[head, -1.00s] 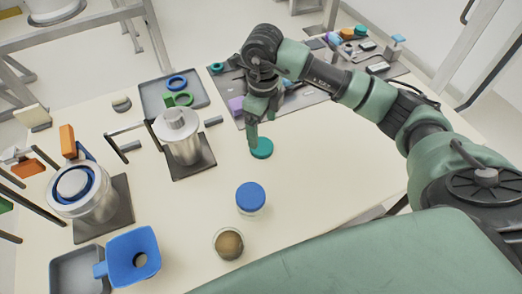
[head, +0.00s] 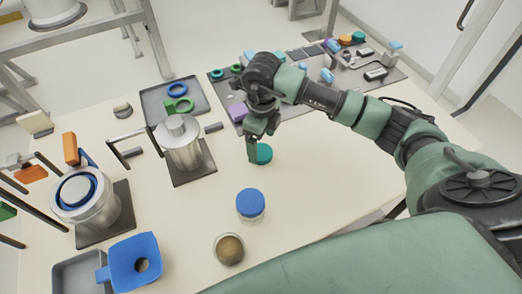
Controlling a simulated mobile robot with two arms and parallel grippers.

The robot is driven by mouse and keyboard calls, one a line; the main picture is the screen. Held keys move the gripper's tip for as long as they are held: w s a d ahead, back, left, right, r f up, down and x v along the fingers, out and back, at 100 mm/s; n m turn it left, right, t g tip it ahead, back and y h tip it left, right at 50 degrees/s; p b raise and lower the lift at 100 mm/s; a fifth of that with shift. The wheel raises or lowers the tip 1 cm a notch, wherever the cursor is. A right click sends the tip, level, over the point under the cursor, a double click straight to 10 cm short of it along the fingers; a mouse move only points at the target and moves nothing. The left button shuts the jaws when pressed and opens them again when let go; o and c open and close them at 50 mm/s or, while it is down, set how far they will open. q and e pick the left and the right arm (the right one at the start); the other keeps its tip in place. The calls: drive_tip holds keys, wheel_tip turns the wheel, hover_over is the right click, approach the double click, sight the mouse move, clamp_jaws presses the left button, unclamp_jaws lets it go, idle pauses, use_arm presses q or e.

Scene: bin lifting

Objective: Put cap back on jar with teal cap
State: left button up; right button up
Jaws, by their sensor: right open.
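The teal cap (head: 263,153) lies flat on the cream table, apart from any jar. My right gripper (head: 262,145) comes down over it from the far side. It is open, with one finger over the cap's left edge and the other toward its far side. I cannot tell whether the fingers touch the cap. An open glass jar with brown contents (head: 229,249) stands upright near the front, with no cap on it. My left gripper is not in view.
A jar with a blue cap (head: 250,204) stands between the teal cap and the open jar. A metal canister (head: 183,150) and a grey tray with rings (head: 152,92) stand left. The table right of the jars is clear.

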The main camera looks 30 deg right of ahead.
sight(261, 152)
drive_tip(key=shift+f+p, duration=0.5)
drive_tip(key=shift+f, duration=1.4)
drive_tip(key=c, duration=1.4)
drive_tip(key=shift+w+r, duration=0.1)
drive_tip(key=shift+r, duration=0.6)
drive_tip(key=shift+r+b, duration=1.55)
drive_tip(key=shift+r, duration=7.8)
